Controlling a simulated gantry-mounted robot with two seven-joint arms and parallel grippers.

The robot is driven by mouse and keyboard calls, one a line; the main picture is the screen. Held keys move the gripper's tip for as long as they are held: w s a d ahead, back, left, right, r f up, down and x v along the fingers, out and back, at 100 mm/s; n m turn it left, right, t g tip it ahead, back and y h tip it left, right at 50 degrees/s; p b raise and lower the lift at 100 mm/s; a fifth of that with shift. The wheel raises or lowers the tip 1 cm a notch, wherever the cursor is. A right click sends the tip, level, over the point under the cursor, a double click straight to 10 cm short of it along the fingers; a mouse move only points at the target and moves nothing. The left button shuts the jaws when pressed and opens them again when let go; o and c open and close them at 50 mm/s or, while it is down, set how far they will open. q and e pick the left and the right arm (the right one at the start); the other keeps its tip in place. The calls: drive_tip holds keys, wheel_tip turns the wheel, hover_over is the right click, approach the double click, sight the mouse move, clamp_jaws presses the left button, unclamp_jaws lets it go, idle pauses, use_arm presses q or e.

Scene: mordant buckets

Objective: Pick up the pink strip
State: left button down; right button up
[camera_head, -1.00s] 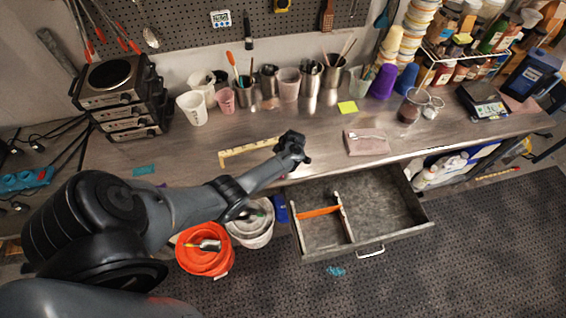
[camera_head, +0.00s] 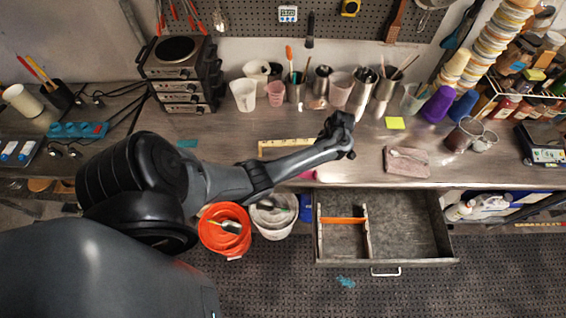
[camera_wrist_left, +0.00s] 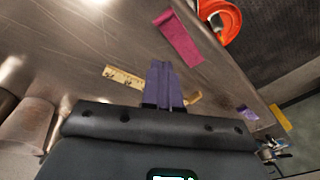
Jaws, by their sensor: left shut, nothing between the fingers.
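The pink strip (camera_wrist_left: 180,38) lies flat on the bench top, ahead of my left fingers in the left wrist view, close to the bench edge by the orange bucket. In the head view only a small pink patch (camera_head: 307,174) shows beside my forearm at the front edge of the bench; the arm hides the rest. My left gripper (camera_head: 344,140) is above the bench, right of the yellow ruler. In the left wrist view its fingers (camera_wrist_left: 162,68) are together and empty, apart from the strip. My right gripper is not in view.
The yellow ruler (camera_head: 285,147) lies behind my forearm. An open drawer (camera_head: 412,262) juts out below the bench. The orange bucket (camera_head: 212,242) and a white bucket (camera_head: 270,231) are below the front edge. A folded cloth (camera_head: 406,168) lies to the right; cups stand along the back.

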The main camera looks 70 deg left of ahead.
use_arm(q)
drive_tip(key=s+a+f+n+t+h+b, duration=0.25)
drive_tip(key=s+a, duration=0.35)
drive_tip(key=s, duration=0.4)
drive_tip(key=s+a+f+n+t+h+b, duration=0.1)
drive_tip(key=s+a+n+b, duration=0.15)
drive_tip(key=s+a, duration=0.5)
drive_tip(key=shift+m, duration=0.3)
drive_tip(key=d+f, duration=0.1)
drive_tip(key=f, duration=0.2)
drive_tip(key=d+f+b, duration=0.1)
drive_tip(key=f, duration=0.2)
drive_tip(key=d+f+b, duration=0.1)
drive_tip(key=f, duration=0.1)
drive_tip(key=shift+s+d+f, duration=0.1)
drive_tip(key=shift+d+f, duration=0.1)
drive_tip(key=shift+f, duration=0.2)
drive_tip(key=shift+w+d+p, duration=0.2)
drive_tip(key=shift+w+d, duration=0.4)
drive_tip(key=shift+d, duration=0.25)
drive_tip(key=shift+w+d+p, duration=0.15)
drive_tip(key=shift+w+d, duration=0.4)
drive_tip(key=shift+d, duration=0.25)
drive_tip(key=shift+f, duration=0.1)
